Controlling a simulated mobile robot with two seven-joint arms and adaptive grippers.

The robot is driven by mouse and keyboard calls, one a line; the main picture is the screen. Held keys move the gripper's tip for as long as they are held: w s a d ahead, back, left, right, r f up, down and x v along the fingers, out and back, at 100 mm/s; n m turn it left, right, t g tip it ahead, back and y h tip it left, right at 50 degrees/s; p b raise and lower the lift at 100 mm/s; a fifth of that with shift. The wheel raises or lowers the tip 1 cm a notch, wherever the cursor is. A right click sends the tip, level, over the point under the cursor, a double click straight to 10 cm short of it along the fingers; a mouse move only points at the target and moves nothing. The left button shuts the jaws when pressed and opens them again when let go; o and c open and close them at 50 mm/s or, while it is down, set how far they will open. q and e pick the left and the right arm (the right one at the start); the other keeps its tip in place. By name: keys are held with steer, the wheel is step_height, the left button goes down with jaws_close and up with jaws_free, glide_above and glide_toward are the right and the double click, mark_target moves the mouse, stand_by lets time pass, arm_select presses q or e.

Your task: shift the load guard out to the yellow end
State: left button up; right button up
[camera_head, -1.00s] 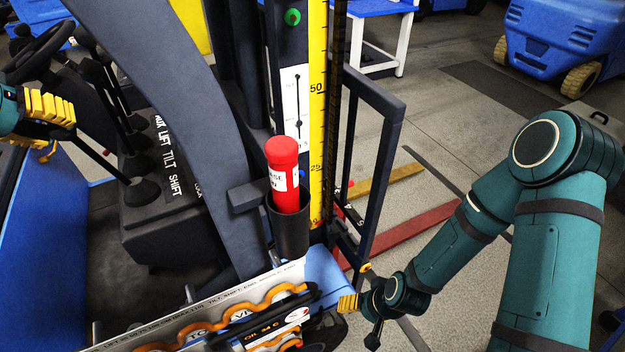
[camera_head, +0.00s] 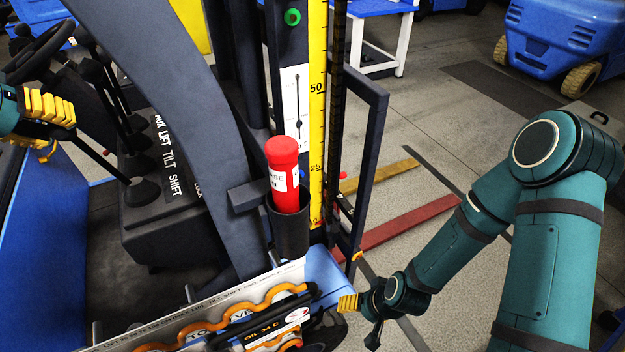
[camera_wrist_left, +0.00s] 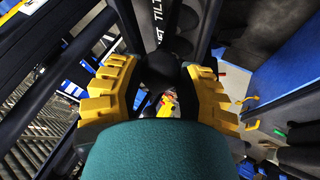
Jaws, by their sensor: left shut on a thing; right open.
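The load guard (camera_head: 368,160), which I take to be the dark upright frame beside the mast, stands right of the yellow scale in the head view. A yellow bar (camera_head: 385,175) and a red bar (camera_head: 410,224) lie low beyond it. My left gripper (camera_head: 52,112) is at the upper left by the control levers. In the left wrist view its yellow fingers (camera_wrist_left: 160,85) are shut around a dark lever knob (camera_wrist_left: 157,68). Which lever it is I cannot tell. My right gripper (camera_head: 362,318) is open and empty, low right of the front panel.
A lever console (camera_head: 155,215) carries the labels AUX, LIFT, TILT and SHIFT. A red cylinder (camera_head: 284,165) stands in a dark cup (camera_head: 290,235). A yellow scale (camera_head: 317,130) runs up the mast. A panel (camera_head: 215,310) with orange trim is at the front.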

arm_select(q)
steer(key=shift+f, duration=0.1)
steer(key=w+d+r+p, duration=0.1)
steer(key=w+d, duration=0.2)
steer(key=d, duration=0.2)
steer(key=shift+d, duration=0.15)
stand_by(0.3)
steer(key=shift+r, duration=0.15)
stand_by(0.3)
steer(key=o, duration=1)
steer(key=shift+w, duration=0.1)
steer(key=p+v, duration=0.4)
steer(key=v, duration=0.6)
